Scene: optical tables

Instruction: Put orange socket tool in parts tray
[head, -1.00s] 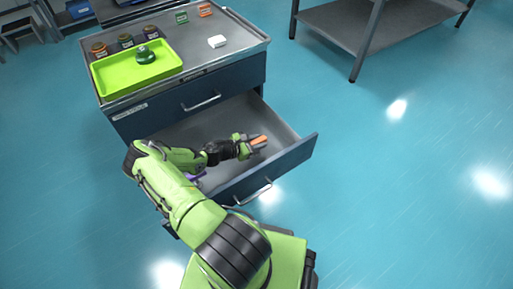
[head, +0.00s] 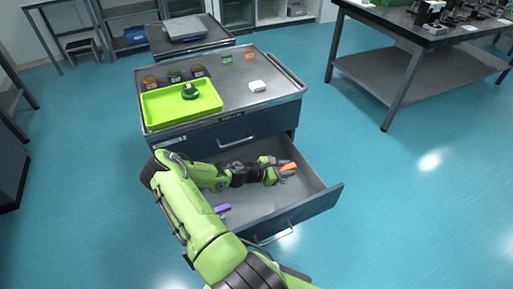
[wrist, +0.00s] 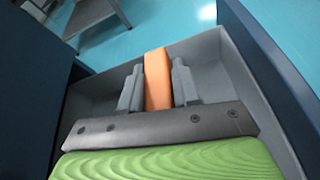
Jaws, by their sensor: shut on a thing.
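The orange socket tool (head: 288,168) is in my gripper (head: 283,171), inside the open drawer (head: 262,200). In the wrist view the orange tool (wrist: 157,78) stands between the two grey fingers of my gripper (wrist: 157,88), which are shut on it. Its lower end is hidden behind the gripper's palm. The bright green parts tray (head: 160,118) sits on top of the cabinet at the left, above and behind the drawer. A dark green round item (head: 190,91) lies in the tray.
A purple item (head: 222,208) lies in the drawer near my arm. Several small labelled containers (head: 174,76) line the cabinet top behind the tray. A white block (head: 257,86) sits on the right, with clear top around it. A workbench (head: 400,70) stands farther right.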

